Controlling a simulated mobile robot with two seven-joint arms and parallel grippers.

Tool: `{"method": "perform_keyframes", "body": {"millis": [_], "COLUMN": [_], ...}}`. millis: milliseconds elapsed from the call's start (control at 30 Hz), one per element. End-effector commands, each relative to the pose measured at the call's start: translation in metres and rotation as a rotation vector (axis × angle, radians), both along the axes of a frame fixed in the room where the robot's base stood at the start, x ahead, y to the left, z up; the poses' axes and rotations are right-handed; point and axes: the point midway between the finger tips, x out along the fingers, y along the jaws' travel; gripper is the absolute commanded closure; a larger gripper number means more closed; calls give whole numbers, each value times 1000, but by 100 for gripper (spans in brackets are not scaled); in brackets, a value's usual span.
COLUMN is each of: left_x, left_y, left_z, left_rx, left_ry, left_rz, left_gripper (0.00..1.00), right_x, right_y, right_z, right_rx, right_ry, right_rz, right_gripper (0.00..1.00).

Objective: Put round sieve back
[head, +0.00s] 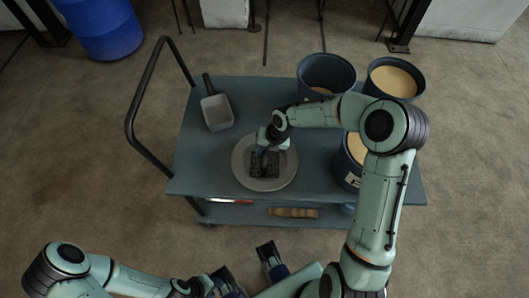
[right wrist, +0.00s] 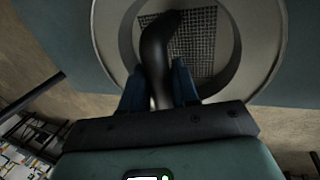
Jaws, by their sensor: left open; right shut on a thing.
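The round sieve (head: 284,179) is a pale grey disc with a wide rim and a dark square mesh in its middle. It is over the front middle of the cart's top; whether it rests flat there I cannot tell. My right gripper (head: 265,146) is above it. In the right wrist view, the gripper (right wrist: 160,88) is shut on a dark curved handle (right wrist: 156,48) that runs over the mesh of the sieve (right wrist: 107,38). My left gripper (head: 248,271) is open and empty in front of the cart, apart from the sieve.
The blue-grey cart (head: 190,174) has a black push handle (head: 146,84) on its left. A scoop (head: 216,112) lies at the back left. Blue buckets stand at the right, including one at the back (head: 322,68) and one with tan contents (head: 395,80). A lower shelf holds a brush-like item (head: 293,212).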

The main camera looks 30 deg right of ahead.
Motion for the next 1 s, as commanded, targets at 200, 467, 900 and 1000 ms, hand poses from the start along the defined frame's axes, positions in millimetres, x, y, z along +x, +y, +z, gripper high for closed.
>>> {"method": "perform_keyframes", "body": {"millis": [200, 467, 900, 1000], "left_x": [1, 1, 0, -1], "left_y": [0, 0, 0, 0], "left_z": [-1, -2, 1, 4], "left_rx": [0, 0, 0, -1], "left_ry": [-3, -3, 0, 6], "left_rz": [0, 0, 0, -2], "left_gripper": [57, 57, 57, 57], "right_x": [1, 0, -1, -3], "right_y": [0, 0, -3, -7], "right_z": [-8, -10, 1, 18], "right_rx": [0, -1, -1, -2], "right_ry": [-3, -1, -4, -4], "right_rz": [1, 1, -1, -2], "right_gripper": [100, 48, 45, 45]}}
